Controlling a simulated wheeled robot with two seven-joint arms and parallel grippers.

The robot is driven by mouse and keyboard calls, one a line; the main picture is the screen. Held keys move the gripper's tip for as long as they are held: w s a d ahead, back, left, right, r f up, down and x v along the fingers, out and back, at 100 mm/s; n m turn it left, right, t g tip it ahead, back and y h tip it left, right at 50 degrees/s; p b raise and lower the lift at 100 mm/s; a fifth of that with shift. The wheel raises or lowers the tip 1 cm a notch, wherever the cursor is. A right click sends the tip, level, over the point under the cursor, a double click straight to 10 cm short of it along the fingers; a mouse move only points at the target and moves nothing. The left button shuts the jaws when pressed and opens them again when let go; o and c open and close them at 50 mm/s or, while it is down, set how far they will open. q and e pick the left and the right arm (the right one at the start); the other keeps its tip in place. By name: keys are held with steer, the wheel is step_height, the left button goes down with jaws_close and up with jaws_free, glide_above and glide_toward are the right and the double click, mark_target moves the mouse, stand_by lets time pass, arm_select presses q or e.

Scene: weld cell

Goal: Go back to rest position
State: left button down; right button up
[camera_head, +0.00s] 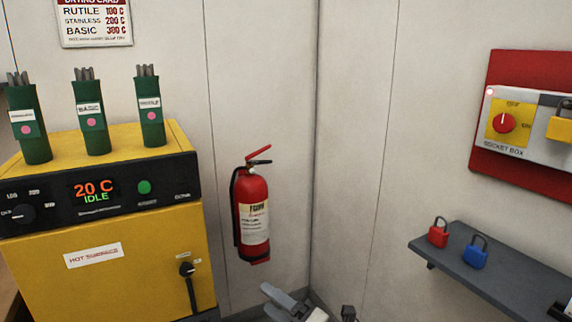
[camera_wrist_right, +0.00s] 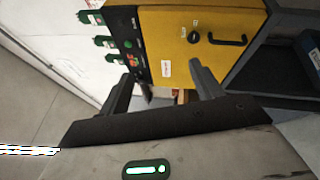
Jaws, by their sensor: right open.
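My right gripper (camera_head: 296,304) shows at the bottom edge of the head view, in front of the wall corner, with only its tip end in the picture. In the right wrist view its two fingers (camera_wrist_right: 162,72) stand wide apart with nothing between them. It is open and empty. It touches nothing that I can see. Beyond the fingers, the wrist view shows the yellow electrode oven (camera_wrist_right: 190,30) turned on its side. My left gripper is in neither view.
The yellow oven (camera_head: 110,268) stands at left, with three green electrode canisters (camera_head: 92,120) on top and its display reading 20 C IDLE. A fire extinguisher (camera_head: 253,212) hangs on the wall. A grey shelf (camera_head: 505,283) at right holds a red padlock (camera_head: 438,236) and a blue padlock (camera_head: 475,256), below a socket box (camera_head: 535,130).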

steer(key=s+d+f+m+g+h, duration=0.1)
steer(key=s+d+f+m+h, duration=0.5)
steer(key=m, duration=0.8)
steer(key=s+d+f+m+g+h, duration=0.1)
steer(key=s+d+f+m+h, duration=0.5)
steer(key=s+d+f+m, duration=0.5)
steer(key=s+f+m, duration=0.2)
steer(key=s+m, duration=0.1)
steer(key=s, duration=0.3)
steer(key=shift+d+f+h, duration=0.15)
steer(key=shift+d+h, duration=0.2)
steer(key=shift+h, duration=0.05)
steer(key=shift+s, duration=0.1)
